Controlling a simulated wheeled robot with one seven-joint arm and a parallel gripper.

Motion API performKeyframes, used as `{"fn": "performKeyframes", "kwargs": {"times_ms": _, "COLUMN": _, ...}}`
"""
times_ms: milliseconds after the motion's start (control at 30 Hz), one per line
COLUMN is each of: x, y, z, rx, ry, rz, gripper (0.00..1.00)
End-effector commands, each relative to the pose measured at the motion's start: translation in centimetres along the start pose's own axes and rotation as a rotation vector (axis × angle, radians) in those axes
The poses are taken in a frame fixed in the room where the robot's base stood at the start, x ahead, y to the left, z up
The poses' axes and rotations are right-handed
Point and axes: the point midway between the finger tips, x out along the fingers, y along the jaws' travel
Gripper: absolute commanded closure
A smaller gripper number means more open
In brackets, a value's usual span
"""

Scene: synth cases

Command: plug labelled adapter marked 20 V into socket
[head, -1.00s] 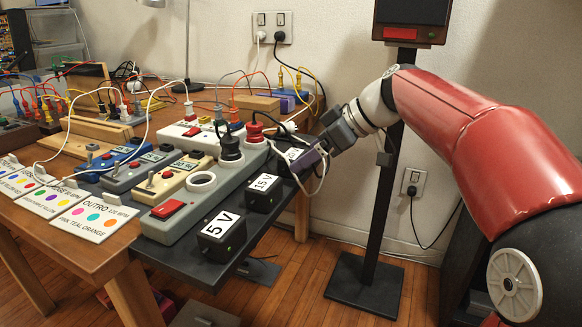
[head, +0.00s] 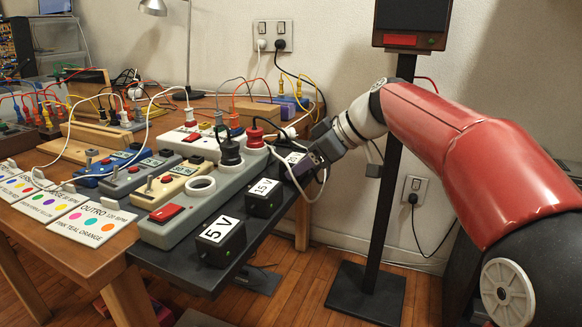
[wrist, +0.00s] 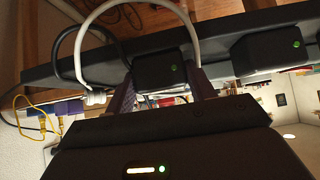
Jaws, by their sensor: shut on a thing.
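Three black box adapters stand in a row on a dark shelf along the table edge, marked 5 V (head: 220,240), 15 V (head: 264,197) and, farthest back, a partly hidden label that seems to read 20 (head: 291,159). My gripper (head: 305,166) is at this farthest adapter.
A red switch (head: 166,213) is on the strip's near end. A white cable (wrist: 66,50) loops close by my fingers. Colour-dot cards (head: 92,225) and small switch boxes (head: 172,183) crowd the table left of the strip. A black stand (head: 385,200) rises behind my arm.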

Motion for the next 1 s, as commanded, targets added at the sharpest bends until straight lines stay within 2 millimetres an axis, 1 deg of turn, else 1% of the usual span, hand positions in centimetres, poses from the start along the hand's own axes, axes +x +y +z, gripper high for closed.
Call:
{"fn": "performKeyframes", "kwargs": {"times_ms": 267, "x": -0.4, "y": 0.0, "z": -0.4, "rx": 0.000, "ry": 0.000, "rz": 0.000, "gripper": 0.71}}
{"fn": "performKeyframes", "kwargs": {"times_ms": 1000, "x": -3.4, "y": 0.0, "z": -3.7, "rx": 0.000, "ry": 0.001, "rz": 0.000, "gripper": 0.71}}
